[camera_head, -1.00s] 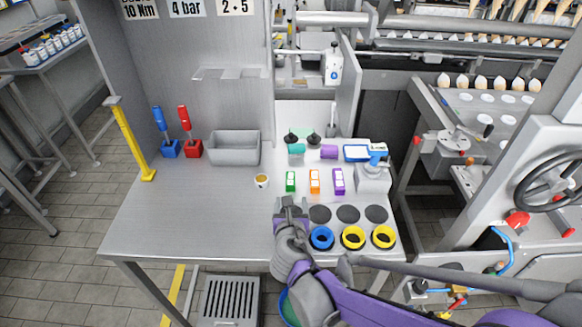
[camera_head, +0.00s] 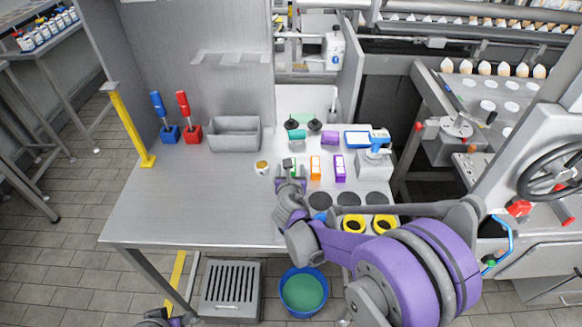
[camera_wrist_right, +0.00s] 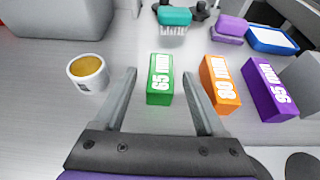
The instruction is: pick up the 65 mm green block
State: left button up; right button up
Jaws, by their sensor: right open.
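The green block (camera_wrist_right: 159,80), marked 65 mm, lies on the grey worktop. In the right wrist view it sits between the two fingers of my right gripper (camera_wrist_right: 159,74), with a gap on each side. My right gripper (camera_head: 291,172) is open and empty. In the head view it covers much of the green block, and the fingers' height above the worktop is hard to judge. My left gripper is not seen; only a small dark and purple part shows at the bottom edge of the head view.
An orange block (camera_wrist_right: 214,82) and a purple block (camera_wrist_right: 268,88) stand to the right of the green one. A small cup (camera_wrist_right: 88,72) is to its left. Behind are a teal brush (camera_wrist_right: 174,16) and a grey bin (camera_head: 235,133). Yellow rings (camera_head: 354,224) lie near the front edge.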

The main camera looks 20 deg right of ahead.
jog(key=shift+w, duration=0.15)
grip_shut()
dwell(0.4)
